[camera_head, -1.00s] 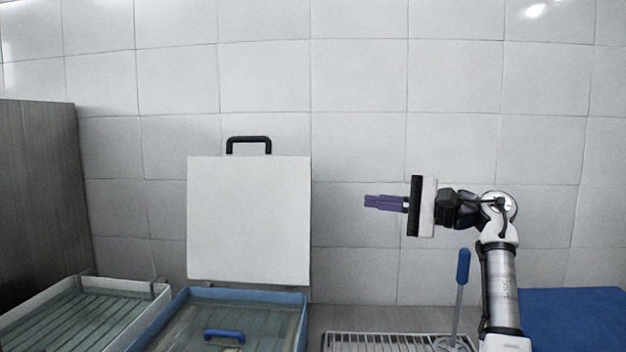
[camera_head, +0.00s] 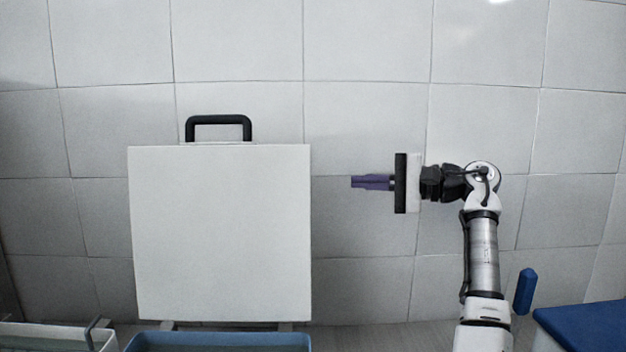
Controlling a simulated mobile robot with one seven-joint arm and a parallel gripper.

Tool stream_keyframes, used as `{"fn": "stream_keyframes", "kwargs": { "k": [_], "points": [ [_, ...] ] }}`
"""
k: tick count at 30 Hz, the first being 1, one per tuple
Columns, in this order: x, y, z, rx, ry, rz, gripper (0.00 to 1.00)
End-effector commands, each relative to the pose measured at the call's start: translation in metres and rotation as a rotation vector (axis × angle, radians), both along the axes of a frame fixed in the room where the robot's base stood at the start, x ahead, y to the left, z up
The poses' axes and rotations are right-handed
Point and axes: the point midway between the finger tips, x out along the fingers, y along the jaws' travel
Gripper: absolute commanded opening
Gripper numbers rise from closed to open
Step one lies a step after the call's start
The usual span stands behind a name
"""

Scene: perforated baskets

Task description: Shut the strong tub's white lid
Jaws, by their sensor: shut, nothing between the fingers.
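The white lid (camera_head: 221,235) stands upright, open, at the back of the blue tub. Its black handle (camera_head: 218,127) sticks up from the lid's top edge. Only the blue rim of the tub (camera_head: 220,341) shows at the bottom of the view; its inside is mostly cut off. My gripper (camera_head: 355,183) has purple fingers that point left. It is shut and empty, in the air to the right of the lid and apart from it, a little below the lid's top edge.
A pale tray (camera_head: 45,337) with a metal bracket is partly in view at bottom left. A blue-topped stand (camera_head: 588,326) and a blue upright handle (camera_head: 524,291) are at lower right. A tiled wall (camera_head: 365,120) closes off the back.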

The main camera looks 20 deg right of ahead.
Motion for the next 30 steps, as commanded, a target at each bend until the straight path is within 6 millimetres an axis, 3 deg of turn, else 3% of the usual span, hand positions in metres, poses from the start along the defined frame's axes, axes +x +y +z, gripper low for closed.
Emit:
{"fn": "stream_keyframes", "kwargs": {
  "k": [15,21,30],
  "points": [
    [0.067,0.076,-0.003,0.001,0.0,0.005,0.0],
    [0.042,0.081,0.0,0.0,-0.001,0.0,0.0],
    [0.028,0.087,0.002,0.0,0.0,0.001,0.0]
  ]
}}
